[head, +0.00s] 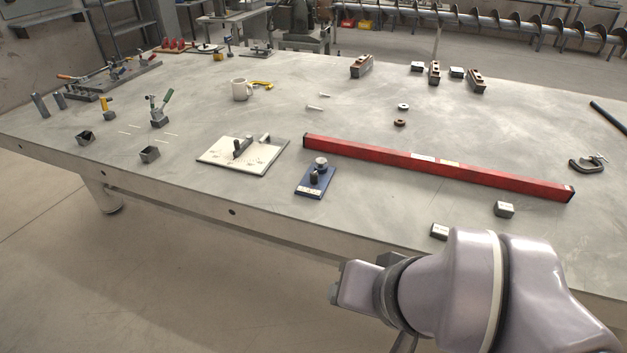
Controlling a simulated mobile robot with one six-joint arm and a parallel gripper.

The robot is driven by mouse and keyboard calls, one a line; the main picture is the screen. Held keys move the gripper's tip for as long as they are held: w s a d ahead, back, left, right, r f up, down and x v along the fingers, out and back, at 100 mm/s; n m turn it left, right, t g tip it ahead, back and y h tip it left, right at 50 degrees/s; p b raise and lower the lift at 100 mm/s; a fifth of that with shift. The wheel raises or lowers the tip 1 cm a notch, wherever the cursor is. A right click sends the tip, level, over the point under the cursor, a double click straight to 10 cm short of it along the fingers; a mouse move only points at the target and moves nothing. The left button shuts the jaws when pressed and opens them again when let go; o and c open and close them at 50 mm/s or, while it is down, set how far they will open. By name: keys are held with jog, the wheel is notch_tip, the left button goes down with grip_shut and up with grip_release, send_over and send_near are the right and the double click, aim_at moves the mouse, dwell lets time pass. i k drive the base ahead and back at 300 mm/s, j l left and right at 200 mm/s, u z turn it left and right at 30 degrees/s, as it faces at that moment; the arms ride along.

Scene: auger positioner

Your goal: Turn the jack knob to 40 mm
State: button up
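A small device with a blue base (315,181) stands on the grey table near its front edge. A round metal knob (321,162) tops it, with a shorter dark post beside it; this looks like the jack. A pale label lies on its front edge, too small to read, so I cannot tell the knob's setting. My gripper (343,285) is at the lower middle, in front of the table edge and below the jack in the picture, apart from it. Its fingers are mostly hidden or unclear, and I see nothing held.
A long red level (430,167) lies right behind the jack. A pale plate with a dark fixture (222,158) lies to its left. Grey blocks (504,209) sit at the right front. The table between jack and right front blocks is clear.

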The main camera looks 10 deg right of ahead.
aim_at(314, 175)
jog(key=i+j+z, duration=0.35)
jog(key=i+j, duration=0.35)
